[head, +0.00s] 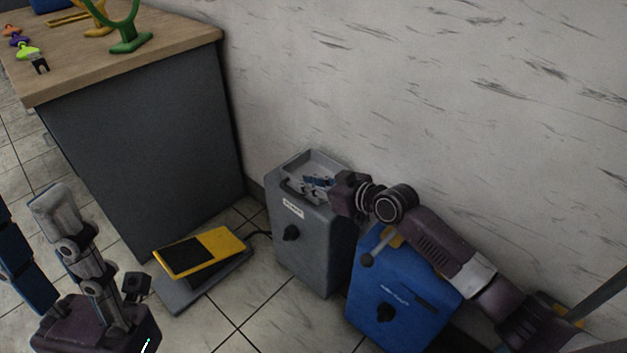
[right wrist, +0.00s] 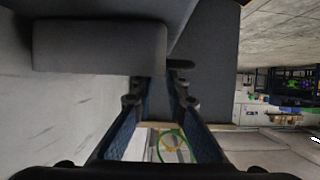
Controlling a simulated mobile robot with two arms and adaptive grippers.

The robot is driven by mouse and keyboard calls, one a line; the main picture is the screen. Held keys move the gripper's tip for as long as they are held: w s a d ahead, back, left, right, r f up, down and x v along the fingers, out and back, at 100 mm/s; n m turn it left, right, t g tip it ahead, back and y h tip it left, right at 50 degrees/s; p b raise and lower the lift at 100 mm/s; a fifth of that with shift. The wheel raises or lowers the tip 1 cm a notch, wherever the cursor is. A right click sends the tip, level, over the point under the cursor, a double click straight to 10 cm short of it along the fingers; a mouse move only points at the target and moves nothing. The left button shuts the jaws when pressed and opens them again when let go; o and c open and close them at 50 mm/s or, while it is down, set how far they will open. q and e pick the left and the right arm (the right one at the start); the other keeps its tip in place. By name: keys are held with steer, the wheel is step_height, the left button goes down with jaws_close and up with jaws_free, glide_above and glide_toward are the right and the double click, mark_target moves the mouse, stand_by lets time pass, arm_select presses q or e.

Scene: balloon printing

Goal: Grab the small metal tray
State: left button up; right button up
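The small metal tray (head: 325,160) sits in the top of a grey machine (head: 318,240) against the wall in the head view. My right gripper (head: 312,182) reaches in from the right, its blue fingers low over the tray's near part. In the right wrist view my right gripper (right wrist: 158,82) has its fingertips apart with a gap between them. A grey block fills the upper left there, and I cannot tell whether the fingers touch the tray. My left gripper (head: 48,230) is at the lower left in the head view, partly cut off, far from the tray.
A blue machine (head: 400,295) stands right of the grey one, under my right arm. A yellow and black pedal (head: 205,250) lies on the tiled floor. A wood-topped table (head: 120,50) at the upper left bears a green ring stand (head: 128,38) and small coloured pieces.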

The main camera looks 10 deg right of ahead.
steer(key=b+x, duration=0.1)
steer(key=x, duration=0.2)
steer(key=shift+w+a+f+b, duration=0.2)
steer(key=shift+w+f+b, duration=0.05)
steer(key=shift+b, duration=0.05)
jaws_close()
steer(key=shift+r, duration=0.2)
